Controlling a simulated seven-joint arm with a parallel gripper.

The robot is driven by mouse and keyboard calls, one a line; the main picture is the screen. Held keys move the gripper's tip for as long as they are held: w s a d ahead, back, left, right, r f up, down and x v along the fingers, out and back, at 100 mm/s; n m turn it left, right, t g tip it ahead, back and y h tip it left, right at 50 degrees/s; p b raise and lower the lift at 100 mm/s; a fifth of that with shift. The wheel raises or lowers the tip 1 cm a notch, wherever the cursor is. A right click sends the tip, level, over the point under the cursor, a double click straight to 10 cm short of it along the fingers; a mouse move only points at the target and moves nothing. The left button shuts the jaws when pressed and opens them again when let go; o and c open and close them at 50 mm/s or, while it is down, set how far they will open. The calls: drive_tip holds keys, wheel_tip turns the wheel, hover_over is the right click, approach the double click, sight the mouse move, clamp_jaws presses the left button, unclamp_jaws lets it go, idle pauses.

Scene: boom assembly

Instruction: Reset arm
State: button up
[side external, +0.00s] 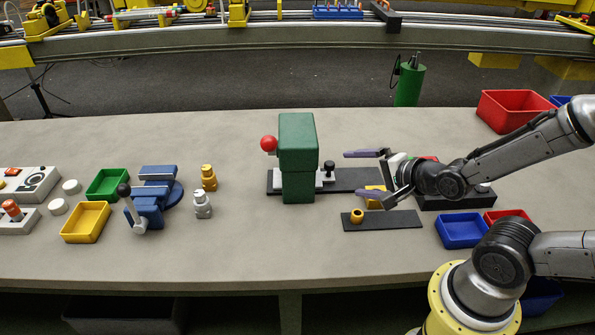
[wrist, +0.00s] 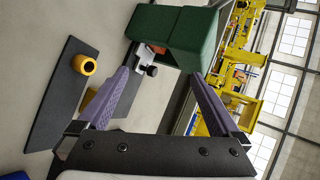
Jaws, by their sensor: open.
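My gripper (side external: 372,174) is at the right of the table, above the dark plates, with its two fingers spread apart and nothing between them. It points left toward the green block-shaped machine (side external: 298,150), which has a red ball knob (side external: 268,143) on its left side. In the wrist view the open purple-padded fingers (wrist: 165,95) frame the green machine (wrist: 178,35), which is beyond the fingertips. My gripper hides part of a yellow piece (side external: 375,197) on the table behind it.
A yellow ring-like part (side external: 357,215) stands on a dark plate (side external: 385,222) below my gripper. Blue (side external: 462,231) and red (side external: 512,108) bins lie to the right. A blue vise-like fixture (side external: 155,195) and green (side external: 108,183) and yellow (side external: 86,222) trays are at left. The table's front middle is clear.

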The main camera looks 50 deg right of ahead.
idle(0.3)
drive_tip(key=s+a+r+n+g, duration=0.2)
drive_tip(key=s+r+n+g, duration=0.1)
drive_tip(key=s+r+n, duration=0.2)
drive_tip(key=s+a+r+n+g+y, duration=0.1)
drive_tip(key=s+r+n+g, duration=0.2)
drive_tip(key=s+n, duration=0.6)
wheel_tip(320, 180, up, 3)
drive_tip(key=n, duration=0.5)
drive_tip(key=shift+s+a, duration=0.25)
drive_tip(key=shift+a, duration=0.15)
